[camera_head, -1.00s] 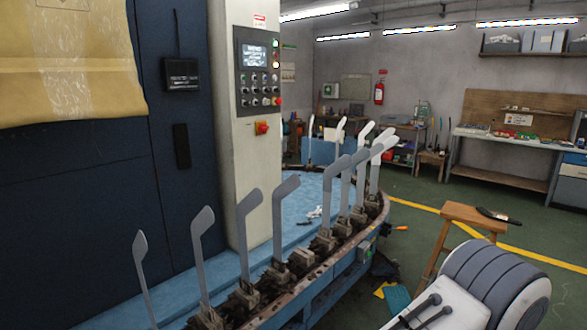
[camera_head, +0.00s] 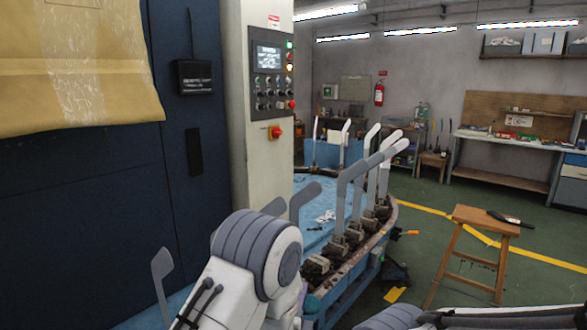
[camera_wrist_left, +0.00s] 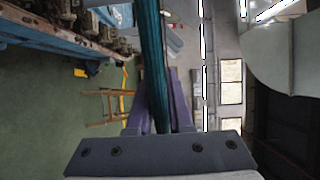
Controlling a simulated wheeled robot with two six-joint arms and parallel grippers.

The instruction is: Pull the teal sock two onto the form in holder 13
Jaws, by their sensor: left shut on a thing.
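The teal sock (camera_wrist_left: 152,45) hangs as a long narrow band between the purple fingers of my left gripper (camera_wrist_left: 160,85) in the left wrist view. The gripper is shut on it, and the sock runs out past the fingertips to the top of the picture. In the head view my left arm covers the lower middle, and the sock cannot be made out there. Grey forms (camera_head: 345,205) stand upright in holders (camera_head: 338,249) along the curved rail. No holder number is readable, so I cannot tell which is holder 13. My right gripper is not in view.
The blue machine (camera_head: 90,200) and the pillar with its control panel (camera_head: 271,75) stand at the left. A wooden stool (camera_head: 484,217) with a dark tool on it stands at the right. The green floor between rail and stool is mostly open.

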